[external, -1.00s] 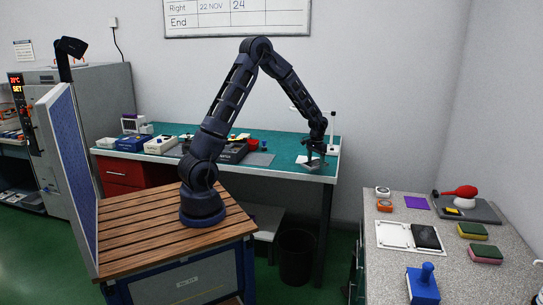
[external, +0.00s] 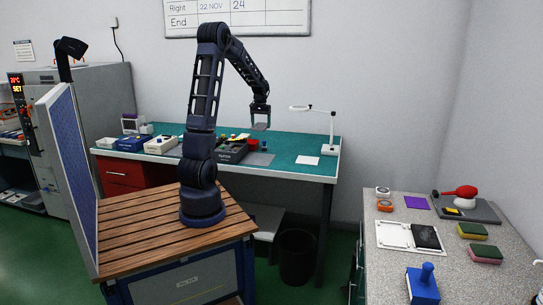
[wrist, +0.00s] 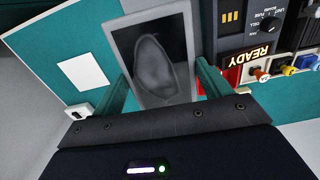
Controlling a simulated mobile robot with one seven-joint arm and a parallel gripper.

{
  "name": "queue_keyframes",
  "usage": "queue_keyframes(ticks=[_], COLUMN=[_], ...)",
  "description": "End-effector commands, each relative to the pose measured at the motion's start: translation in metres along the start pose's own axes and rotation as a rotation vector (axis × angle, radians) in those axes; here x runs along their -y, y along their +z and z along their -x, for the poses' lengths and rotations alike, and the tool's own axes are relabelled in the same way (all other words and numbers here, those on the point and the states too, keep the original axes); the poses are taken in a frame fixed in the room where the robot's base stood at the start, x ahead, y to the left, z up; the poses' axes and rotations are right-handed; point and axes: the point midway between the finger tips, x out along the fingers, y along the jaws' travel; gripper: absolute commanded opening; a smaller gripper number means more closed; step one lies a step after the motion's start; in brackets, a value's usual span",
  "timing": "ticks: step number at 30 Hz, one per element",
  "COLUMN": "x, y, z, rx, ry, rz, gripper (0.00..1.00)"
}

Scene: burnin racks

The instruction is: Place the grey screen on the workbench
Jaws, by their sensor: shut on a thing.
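The grey screen (wrist: 153,62) is a flat slab with a pale grey frame and a dark face that shows a faint oval outline. My gripper (wrist: 163,76) is shut on it, with one finger at each side edge. In the external view, my gripper (external: 260,108) holds the screen (external: 260,126) in the air, above the middle-right part of the green-topped workbench (external: 292,147). The screen looks clear of the bench top. The bench top also shows behind it in the wrist view (wrist: 40,75).
Bare green top lies between mat and card. A speckled counter (external: 385,280) holds other items.

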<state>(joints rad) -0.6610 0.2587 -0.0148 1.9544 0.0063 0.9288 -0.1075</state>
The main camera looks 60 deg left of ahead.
Motion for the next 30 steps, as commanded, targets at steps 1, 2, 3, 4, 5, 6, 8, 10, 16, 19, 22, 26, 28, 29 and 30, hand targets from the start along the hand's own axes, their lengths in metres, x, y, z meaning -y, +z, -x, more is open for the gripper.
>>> queue_keyframes(ticks=[1,2,3,4,5,6,8,10,16,19,22,26,28,29,30], x=[0.008,0.011,0.015,0.016,0.018,0.018,0.019,0.019,0.019,0.018,0.019,0.019,0.019,0.018,0.018], y=[0.0,0.001,0.001,0.001,0.001,0.002,0.002,0.002,0.002,0.002,0.002,0.002,0.002,0.002,0.002], z=[0.003,0.005,0.005,0.005,0.004,0.0,-0.008,-0.022,-0.066,-0.088,-0.11,-0.133,-0.141,-0.144,-0.147], rx=[-0.001,-0.001,-0.001,0.0,0.001,0.002,0.004,0.005,0.004,0.005,0.005,0.003,0.002,0.001,0.001], ry=[0.001,0.001,0.002,0.002,0.002,0.002,0.002,0.002,0.001,0.002,0.002,0.001,0.001,0.001,0.002], rz=[0.016,0.022,0.028,0.031,0.033,0.035,0.036,0.036,0.035,0.035,0.036,0.035,0.034,0.034,0.034], gripper=[0.5,0.5,0.5,0.5,0.5,0.5,0.5,0.5,0.5,0.5,0.5,0.5,0.5,0.5,0.5])
